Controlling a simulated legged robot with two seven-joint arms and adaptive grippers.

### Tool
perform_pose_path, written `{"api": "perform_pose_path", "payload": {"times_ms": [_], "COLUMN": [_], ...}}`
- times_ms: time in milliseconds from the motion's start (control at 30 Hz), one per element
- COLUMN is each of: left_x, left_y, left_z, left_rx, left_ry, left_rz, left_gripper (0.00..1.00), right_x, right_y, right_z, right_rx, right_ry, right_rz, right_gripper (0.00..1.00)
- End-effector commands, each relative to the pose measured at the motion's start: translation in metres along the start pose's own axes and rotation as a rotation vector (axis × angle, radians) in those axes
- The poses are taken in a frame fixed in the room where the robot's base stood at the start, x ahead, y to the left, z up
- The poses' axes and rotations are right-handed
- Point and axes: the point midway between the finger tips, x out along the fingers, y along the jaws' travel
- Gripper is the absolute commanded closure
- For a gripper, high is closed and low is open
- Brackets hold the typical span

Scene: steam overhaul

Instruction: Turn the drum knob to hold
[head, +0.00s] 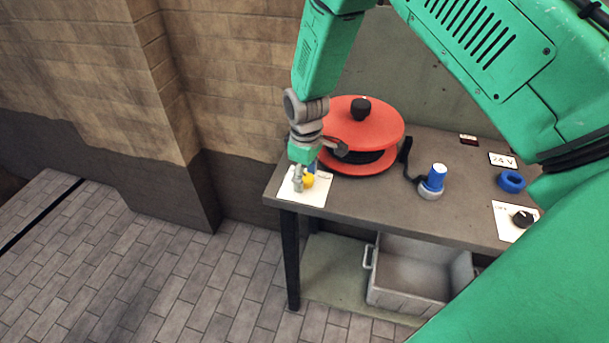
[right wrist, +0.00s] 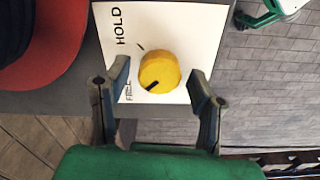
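The drum knob is a round yellow knob (right wrist: 159,71) on a white label plate (right wrist: 190,28). Its black pointer mark faces lower left, toward the partly hidden FREE lettering; HOLD is printed at the plate's upper left. The knob (head: 308,180) also shows in the head view, at the bench's left end. My right gripper (right wrist: 160,84) is open, with one finger on each side of the knob and a visible gap on both sides. In the head view my right gripper (head: 300,178) hangs over the plate and partly hides it. My left gripper is not in view.
A red drum (head: 380,120) with a black top knob stands close behind my right gripper. Right of it are a blue-capped part (head: 437,177), a blue ring (head: 511,181) and a black dial (head: 523,218). A grey crate (head: 405,300) sits below the bench.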

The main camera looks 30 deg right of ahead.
Motion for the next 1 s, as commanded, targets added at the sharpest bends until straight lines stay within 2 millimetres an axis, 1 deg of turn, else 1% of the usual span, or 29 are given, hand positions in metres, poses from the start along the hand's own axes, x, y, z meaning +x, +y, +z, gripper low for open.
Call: {"api": "perform_pose_path", "payload": {"times_ms": [33,67,100,367,567,767,1000], "left_x": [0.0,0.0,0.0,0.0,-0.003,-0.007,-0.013], "left_y": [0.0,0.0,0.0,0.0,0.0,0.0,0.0], "left_z": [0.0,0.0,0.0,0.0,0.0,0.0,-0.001], "left_rx": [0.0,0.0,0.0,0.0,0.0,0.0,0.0], "left_ry": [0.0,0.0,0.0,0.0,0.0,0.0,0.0], "left_rz": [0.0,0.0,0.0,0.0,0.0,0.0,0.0], "left_gripper": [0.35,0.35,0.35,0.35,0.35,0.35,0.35], "right_x": [0.0,0.0,0.0,-0.001,-0.001,-0.002,-0.002], "right_y": [0.0,0.0,0.0,0.001,0.001,0.0,0.0], "right_z": [0.0,0.0,0.0,0.0,0.0,0.0,0.0], "right_rx": [0.0,0.0,0.0,0.009,0.069,0.201,0.423], "right_ry": [0.0,0.0,0.0,-0.002,-0.002,-0.001,0.001], "right_rz": [0.0,0.0,0.0,0.003,0.002,0.003,0.003], "right_gripper": [0.7,0.81,0.95,0.95,0.95,0.95,0.95]}}
